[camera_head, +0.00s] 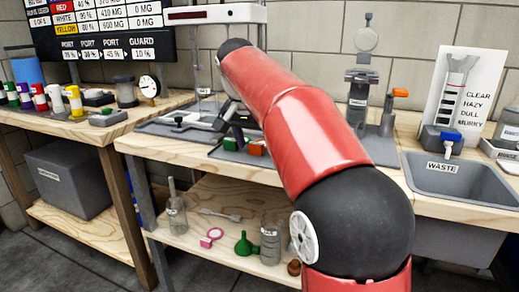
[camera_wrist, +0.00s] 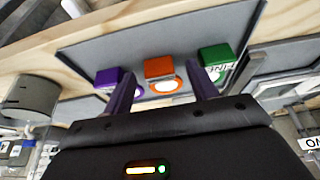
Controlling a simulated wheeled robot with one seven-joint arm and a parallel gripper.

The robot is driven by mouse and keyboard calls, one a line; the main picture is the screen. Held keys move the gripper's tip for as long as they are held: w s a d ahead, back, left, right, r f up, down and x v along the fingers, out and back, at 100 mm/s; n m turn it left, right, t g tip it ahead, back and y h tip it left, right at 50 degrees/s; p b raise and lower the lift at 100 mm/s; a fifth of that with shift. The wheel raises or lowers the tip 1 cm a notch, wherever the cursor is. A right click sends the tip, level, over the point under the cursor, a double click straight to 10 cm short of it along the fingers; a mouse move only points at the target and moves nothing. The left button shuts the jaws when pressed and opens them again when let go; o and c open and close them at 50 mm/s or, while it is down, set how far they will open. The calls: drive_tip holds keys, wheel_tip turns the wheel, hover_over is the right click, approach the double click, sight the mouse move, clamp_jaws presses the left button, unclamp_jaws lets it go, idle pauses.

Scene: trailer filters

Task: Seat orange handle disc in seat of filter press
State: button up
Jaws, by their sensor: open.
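The orange handle disc (camera_wrist: 161,74) lies on a grey tray (camera_wrist: 160,35) between a purple disc and a green one; its orange block handle stands over a pale round part. It also shows in the head view (camera_head: 257,149), beside my arm. My gripper (camera_wrist: 160,73) is open and empty, its two fingers pointing toward the orange handle, one on either side in the picture. I cannot tell how far off the handle is. A grey stand-like device (camera_head: 359,98), possibly the filter press, is at the back of the bench; its seat is not clear to see.
The purple-handled disc (camera_wrist: 112,79) and green-handled disc (camera_wrist: 216,60) flank the orange one closely. An orange-levered post (camera_head: 391,108) stands beside the grey device. A waste sink (camera_head: 460,181) is at right. My arm hides the middle of the bench.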

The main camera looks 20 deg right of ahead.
drive_tip(key=c, duration=1.1)
drive_tip(key=shift+o, duration=0.2)
drive_tip(key=shift+r, duration=0.1)
